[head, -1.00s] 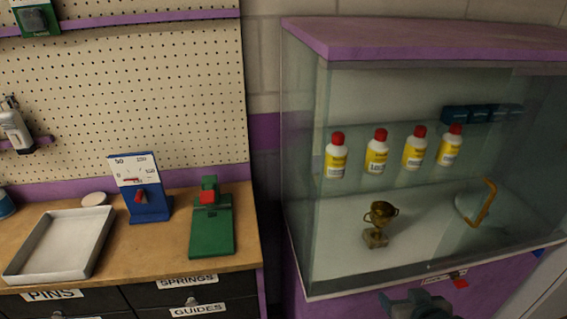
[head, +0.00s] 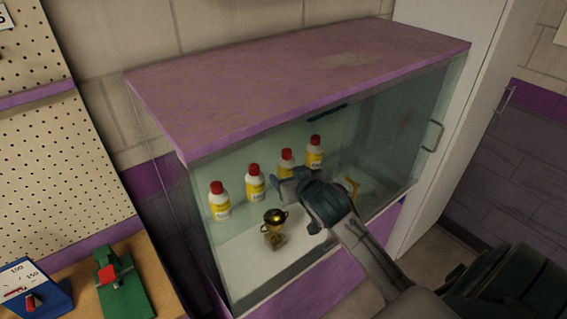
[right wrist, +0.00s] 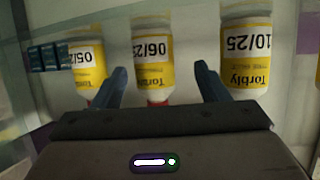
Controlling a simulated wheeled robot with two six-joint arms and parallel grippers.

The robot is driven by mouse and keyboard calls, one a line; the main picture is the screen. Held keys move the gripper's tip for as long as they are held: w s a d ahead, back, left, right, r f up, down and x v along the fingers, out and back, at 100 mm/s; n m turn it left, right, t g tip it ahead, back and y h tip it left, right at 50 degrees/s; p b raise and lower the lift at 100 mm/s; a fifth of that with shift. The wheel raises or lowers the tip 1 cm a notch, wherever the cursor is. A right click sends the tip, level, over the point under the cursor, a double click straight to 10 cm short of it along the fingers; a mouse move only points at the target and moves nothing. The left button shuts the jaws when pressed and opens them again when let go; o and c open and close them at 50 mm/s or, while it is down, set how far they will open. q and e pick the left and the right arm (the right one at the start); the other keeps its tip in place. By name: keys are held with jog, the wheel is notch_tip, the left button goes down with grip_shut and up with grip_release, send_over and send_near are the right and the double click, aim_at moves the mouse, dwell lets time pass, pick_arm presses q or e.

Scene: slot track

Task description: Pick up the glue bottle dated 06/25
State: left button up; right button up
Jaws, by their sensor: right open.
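Several white glue bottles with yellow labels and red caps stand in a row in the glass case. In the right wrist view they appear upside down. The bottle dated 06/25 (right wrist: 153,52) is in the middle there, between a 10/25 bottle (right wrist: 245,55) and one reading 05/2-something (right wrist: 86,62). In the head view it seems to be the third from the left (head: 286,157), its lower part hidden by my gripper. My right gripper (head: 284,183) is open and empty, its fingers (right wrist: 158,84) on either side of the 06/25 bottle's line, apparently short of it. My left gripper is out of view.
The glass case (head: 300,95) has a purple top. A gold trophy (head: 274,229) stands low inside, left of my right arm. A yellow-brown curved object (head: 351,187) lies to the right. Neighbouring bottles stand close on both sides.

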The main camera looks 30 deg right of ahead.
aim_at(284, 167)
jog(key=shift+w+f, duration=0.1)
jog(key=shift+w, duration=0.2)
jog(key=p+x, duration=0.1)
jog(key=x, duration=0.1)
jog(key=d+p+x, duration=0.1)
jog(key=p+x, duration=0.1)
jog(key=shift+w, duration=0.35)
jog(key=shift+w+f, duration=0.2)
jog(key=shift+w, duration=0.2)
jog(key=c, duration=1.1)
jog(key=shift+r, duration=0.1)
